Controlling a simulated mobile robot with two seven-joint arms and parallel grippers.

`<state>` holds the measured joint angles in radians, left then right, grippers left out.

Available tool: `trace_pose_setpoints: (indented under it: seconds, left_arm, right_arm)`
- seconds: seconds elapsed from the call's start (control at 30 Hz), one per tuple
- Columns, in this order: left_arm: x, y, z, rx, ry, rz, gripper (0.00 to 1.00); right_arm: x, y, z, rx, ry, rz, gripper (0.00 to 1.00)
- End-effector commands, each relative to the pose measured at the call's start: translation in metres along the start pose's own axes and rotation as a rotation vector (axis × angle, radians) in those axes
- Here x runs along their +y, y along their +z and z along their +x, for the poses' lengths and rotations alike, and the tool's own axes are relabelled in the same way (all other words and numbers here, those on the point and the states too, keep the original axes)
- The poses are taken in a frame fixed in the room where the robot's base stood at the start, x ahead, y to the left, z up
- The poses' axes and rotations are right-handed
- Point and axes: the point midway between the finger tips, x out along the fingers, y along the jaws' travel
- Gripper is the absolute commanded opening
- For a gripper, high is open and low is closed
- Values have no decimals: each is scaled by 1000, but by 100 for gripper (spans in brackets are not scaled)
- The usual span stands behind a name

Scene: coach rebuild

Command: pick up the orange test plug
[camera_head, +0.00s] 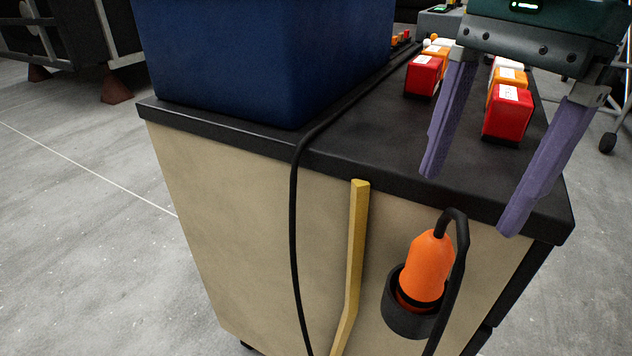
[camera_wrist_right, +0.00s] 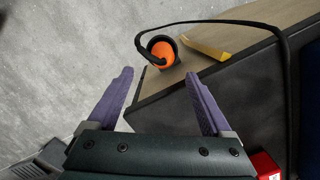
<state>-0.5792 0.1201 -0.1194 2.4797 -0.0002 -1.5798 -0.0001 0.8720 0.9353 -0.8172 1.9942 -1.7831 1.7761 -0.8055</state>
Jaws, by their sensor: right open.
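The orange test plug (camera_head: 428,266) sits upright in a black cup-shaped holder (camera_head: 404,317) on the beige side of the cabinet, with a black cable looping from its top. In the right wrist view the plug (camera_wrist_right: 163,50) shows beyond the fingertips, between and ahead of them. My right gripper (camera_head: 466,204) is open and empty, its two purple fingers above the cabinet's near top edge, apart from the plug and higher than it. It also shows in the right wrist view (camera_wrist_right: 158,75). My left gripper is not in view.
A dark blue bin (camera_head: 262,60) stands on the cabinet's black top (camera_head: 385,140). Red and orange blocks (camera_head: 508,113) stand beneath and behind my right gripper. A yellow bar (camera_head: 355,250) and a hanging black cable (camera_head: 294,230) are left of the plug.

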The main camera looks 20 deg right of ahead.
Motion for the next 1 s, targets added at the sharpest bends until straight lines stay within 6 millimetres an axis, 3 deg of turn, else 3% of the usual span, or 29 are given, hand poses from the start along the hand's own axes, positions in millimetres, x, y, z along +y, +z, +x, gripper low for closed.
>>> trace_pose_setpoints:
  seconds: [0.2, 0.37, 0.7, 1.0]
  left_arm:
    - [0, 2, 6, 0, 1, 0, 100]
    - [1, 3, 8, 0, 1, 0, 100]
    - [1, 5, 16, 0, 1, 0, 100]
    - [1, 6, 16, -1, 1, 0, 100]
  right_arm:
    - [1, -2, 33, 10, 6, 0, 84]
    - [0, -2, 47, 8, 4, 1, 84]
    - [-7, 3, 93, 5, 5, 1, 84]
    - [-7, 2, 96, 7, 3, 0, 82]
